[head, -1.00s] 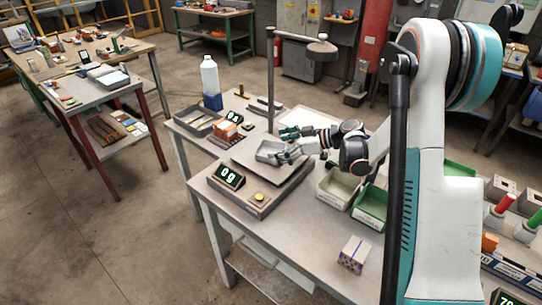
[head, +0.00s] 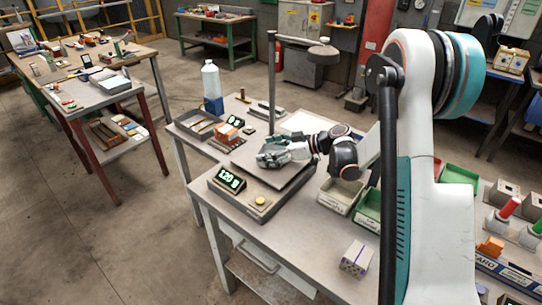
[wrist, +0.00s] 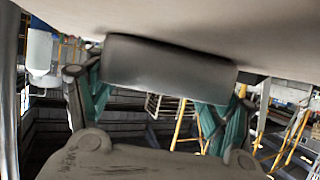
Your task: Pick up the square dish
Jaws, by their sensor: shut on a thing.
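The square dish (wrist: 168,65) is a grey, plain-walled piece in the wrist view, held between the teal-padded fingers of my gripper (wrist: 165,90). In the head view my gripper (head: 270,158) is low over the plate of the weighing scale (head: 288,182) and covers most of the dish. The scale's display (head: 230,180) reads 120 g. In the wrist view the pale plate spans the top, with the dish right against it or very close. I cannot tell whether there is a gap.
A lamp post (head: 272,85) rises behind the scale. A white bin (head: 340,194) and a green bin (head: 369,209) stand to the right. A grey tray (head: 192,124) and a bottle (head: 211,82) are at the back left. A hollow brick (head: 356,258) sits near the front.

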